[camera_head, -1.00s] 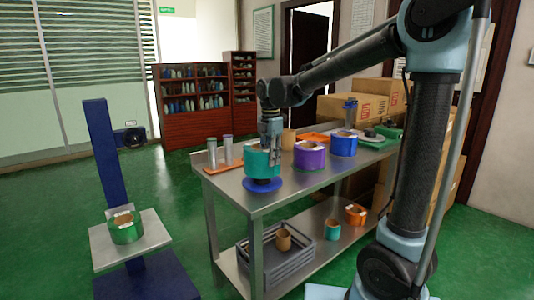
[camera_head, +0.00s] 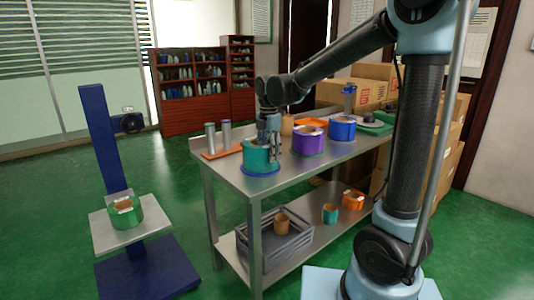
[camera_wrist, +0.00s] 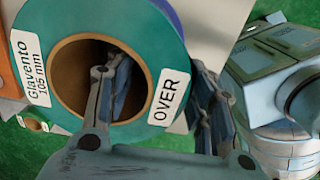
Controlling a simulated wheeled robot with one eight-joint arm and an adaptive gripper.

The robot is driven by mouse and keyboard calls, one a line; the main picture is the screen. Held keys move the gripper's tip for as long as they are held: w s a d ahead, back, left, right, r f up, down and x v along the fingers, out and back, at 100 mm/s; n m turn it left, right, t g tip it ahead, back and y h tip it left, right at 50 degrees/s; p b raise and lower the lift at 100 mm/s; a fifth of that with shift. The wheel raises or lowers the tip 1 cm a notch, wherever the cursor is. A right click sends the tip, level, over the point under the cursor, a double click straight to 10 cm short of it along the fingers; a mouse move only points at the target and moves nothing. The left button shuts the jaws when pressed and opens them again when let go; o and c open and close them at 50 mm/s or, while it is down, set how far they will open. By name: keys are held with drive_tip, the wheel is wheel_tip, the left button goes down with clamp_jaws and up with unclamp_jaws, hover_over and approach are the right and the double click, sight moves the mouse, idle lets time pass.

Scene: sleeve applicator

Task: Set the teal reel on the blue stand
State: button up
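The teal reel (camera_head: 256,158) sits upright on the blue stand (camera_head: 262,172) near the table's front left corner. Only the stand's blue rim shows below it. In the wrist view one finger is inside the core hole and the other is outside the wall, with a gap visible beside the inner finger. My gripper (camera_wrist: 165,100) looks open.
A purple reel (camera_head: 308,143) and a blue reel (camera_head: 342,130) stand to the right on the steel table (camera_head: 235,180). Grey cylinders (camera_head: 218,137) stand at the back left. A green reel (camera_head: 125,215) rests on a separate platform at left.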

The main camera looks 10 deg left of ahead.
drive_tip(key=shift+r, duration=0.1)
wheel_tip(320, 180, up, 12)
drive_tip(key=shift+f, duration=0.1)
drive_tip(key=s+d+f+m+t, duration=0.1)
drive_tip(key=s+d+f+m, duration=0.35)
drive_tip(key=d, duration=0.75)
drive_tip(key=s+d+f+m, duration=0.2)
drive_tip(key=d+m, duration=0.6)
drive_tip(key=d, duration=0.3)
drive_tip(key=s+d+f+m+t, duration=0.1)
drive_tip(key=s+d+f+m, duration=1.2)
drive_tip(key=f+m, duration=0.2)
drive_tip(key=shift+s+f, duration=0.35)
drive_tip(key=shift+f, duration=0.05)
drive_tip(key=shift+d, duration=0.1)
